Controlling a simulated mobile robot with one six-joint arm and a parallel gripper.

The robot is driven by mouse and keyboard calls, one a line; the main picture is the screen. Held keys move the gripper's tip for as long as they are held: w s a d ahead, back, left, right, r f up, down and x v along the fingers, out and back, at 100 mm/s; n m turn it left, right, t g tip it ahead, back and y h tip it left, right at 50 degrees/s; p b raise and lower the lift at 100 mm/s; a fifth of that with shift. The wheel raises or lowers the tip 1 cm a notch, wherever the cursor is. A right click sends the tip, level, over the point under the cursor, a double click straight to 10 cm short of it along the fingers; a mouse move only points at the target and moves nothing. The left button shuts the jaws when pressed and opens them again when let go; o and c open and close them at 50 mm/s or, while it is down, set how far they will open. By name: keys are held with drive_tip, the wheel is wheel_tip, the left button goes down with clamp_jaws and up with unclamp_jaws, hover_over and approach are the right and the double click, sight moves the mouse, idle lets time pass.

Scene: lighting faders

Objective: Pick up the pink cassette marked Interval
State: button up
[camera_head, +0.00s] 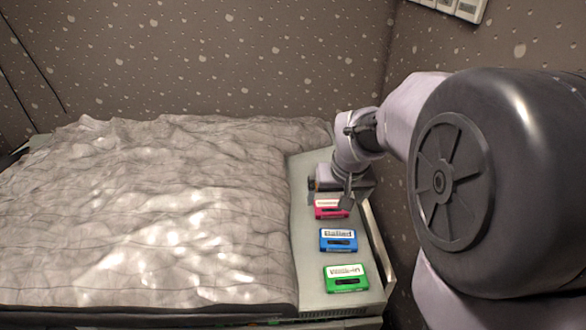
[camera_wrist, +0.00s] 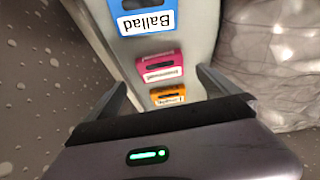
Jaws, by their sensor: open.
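The pink cassette (camera_head: 325,213) lies flat on the pale ledge (camera_head: 308,262), the farthest of the three cassettes I see in the head view. In the wrist view the pink cassette (camera_wrist: 157,63) shows in the middle, its small label upside down and hard to read. My gripper (camera_head: 349,194) is above the ledge at the pink cassette's far right and hides a little of it. In the wrist view my gripper (camera_wrist: 162,82) is open and empty, with one finger on each side of the picture. I cannot tell its exact height.
A blue cassette (camera_head: 338,246) marked Ballad and a green cassette (camera_head: 345,285) lie nearer on the ledge. An orange cassette (camera_wrist: 168,95) lies beside the pink one, close to my gripper. A crumpled grey cover (camera_head: 150,220) fills the left. A rail (camera_head: 378,240) edges the right.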

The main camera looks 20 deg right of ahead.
sight(331, 207)
drive_tip(key=b+x, duration=0.2)
drive_tip(key=x, duration=0.3)
drive_tip(key=shift+w+f, duration=0.15)
drive_tip(key=shift+f, duration=0.1)
drive_tip(key=shift+r, duration=0.1)
drive_tip(key=c, duration=1.4)
